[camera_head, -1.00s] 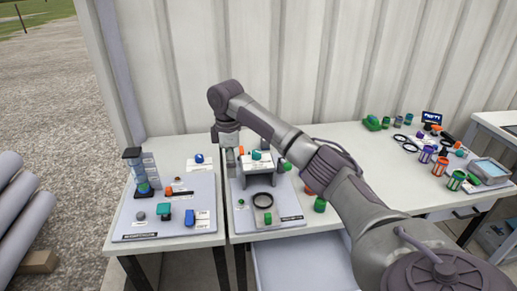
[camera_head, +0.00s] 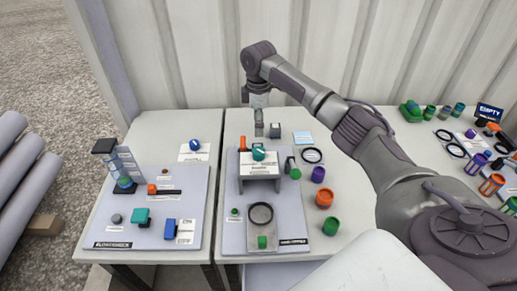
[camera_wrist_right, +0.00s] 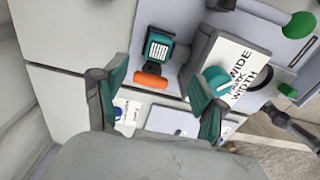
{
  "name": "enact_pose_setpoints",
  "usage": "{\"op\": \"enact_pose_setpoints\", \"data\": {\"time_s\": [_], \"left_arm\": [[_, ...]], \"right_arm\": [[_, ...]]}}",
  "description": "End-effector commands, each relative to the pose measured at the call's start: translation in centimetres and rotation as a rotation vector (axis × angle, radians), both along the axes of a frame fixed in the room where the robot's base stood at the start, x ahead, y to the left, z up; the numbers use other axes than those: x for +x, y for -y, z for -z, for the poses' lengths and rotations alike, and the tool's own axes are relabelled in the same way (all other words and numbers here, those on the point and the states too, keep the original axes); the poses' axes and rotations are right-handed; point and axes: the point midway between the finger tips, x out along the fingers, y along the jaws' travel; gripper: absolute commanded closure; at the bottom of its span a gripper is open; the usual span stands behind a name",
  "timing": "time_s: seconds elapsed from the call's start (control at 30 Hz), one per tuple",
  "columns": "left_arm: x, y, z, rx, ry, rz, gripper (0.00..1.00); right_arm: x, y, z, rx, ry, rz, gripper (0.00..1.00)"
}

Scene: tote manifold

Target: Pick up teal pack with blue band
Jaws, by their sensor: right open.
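My right gripper (camera_head: 259,130) points down over the back of the middle board in the head view. In the right wrist view its fingers (camera_wrist_right: 157,84) are spread apart with nothing held between them. Beyond them are a teal item with a white grid label (camera_wrist_right: 160,46) and an orange piece (camera_wrist_right: 150,81). I cannot say for certain which item is the teal pack with blue band. A small teal-and-blue cylinder (camera_head: 459,108) stands at the back right. A teal-and-blue piece (camera_head: 124,182) sits low in the clear tower. My left gripper is out of view.
A labelled stand (camera_head: 260,170) with a teal knob (camera_head: 258,153) is close in front of the right gripper. Orange (camera_head: 325,198), purple (camera_head: 318,174) and green (camera_head: 331,226) cylinders stand right of the board. The left board (camera_head: 150,243) carries several small parts. A corrugated wall is behind.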

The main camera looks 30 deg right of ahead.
Motion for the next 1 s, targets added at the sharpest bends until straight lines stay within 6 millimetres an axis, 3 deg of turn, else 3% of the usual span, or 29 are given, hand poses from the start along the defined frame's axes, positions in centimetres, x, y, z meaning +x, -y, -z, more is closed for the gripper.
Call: {"op": "enact_pose_setpoints", "data": {"time_s": [0.13,0.37,0.7,1.0], "left_arm": [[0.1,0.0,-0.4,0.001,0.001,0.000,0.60],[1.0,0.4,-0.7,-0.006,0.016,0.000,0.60],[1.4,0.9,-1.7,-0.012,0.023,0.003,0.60],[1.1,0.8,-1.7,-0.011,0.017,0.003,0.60]], "right_arm": [[-0.1,0.0,2.6,-0.001,-0.003,0.001,0.29],[0.0,0.0,4.3,0.000,-0.001,0.001,0.29],[0.2,-0.4,8.8,-0.001,-0.001,0.001,0.29],[0.2,-0.4,9.2,-0.001,0.000,0.000,0.31]]}}
